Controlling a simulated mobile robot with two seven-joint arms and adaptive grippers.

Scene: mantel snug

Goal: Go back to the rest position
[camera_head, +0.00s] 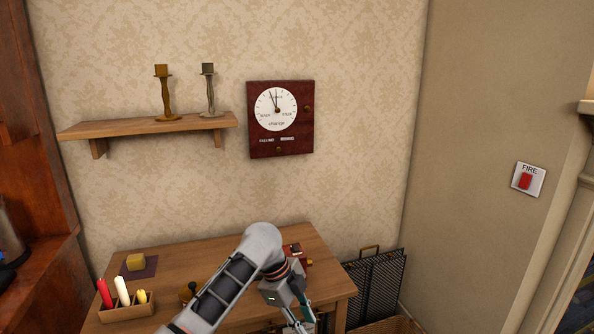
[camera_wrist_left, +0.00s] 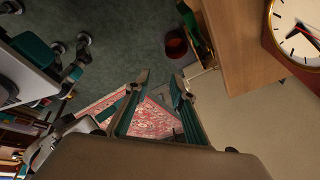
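My left arm reaches in from the bottom of the head view, over the front of the wooden table. My left gripper (camera_head: 303,326) is at the bottom edge there, partly cut off. In the left wrist view its two fingers (camera_wrist_left: 161,79) stand apart, with only the floor and a patterned red rug showing between them. Nothing is held. I cannot make out my right gripper in either view.
A shelf (camera_head: 150,127) and a red clock panel (camera_head: 281,145) are on the wall. A dark mesh screen (camera_head: 376,287) stands right of the table.

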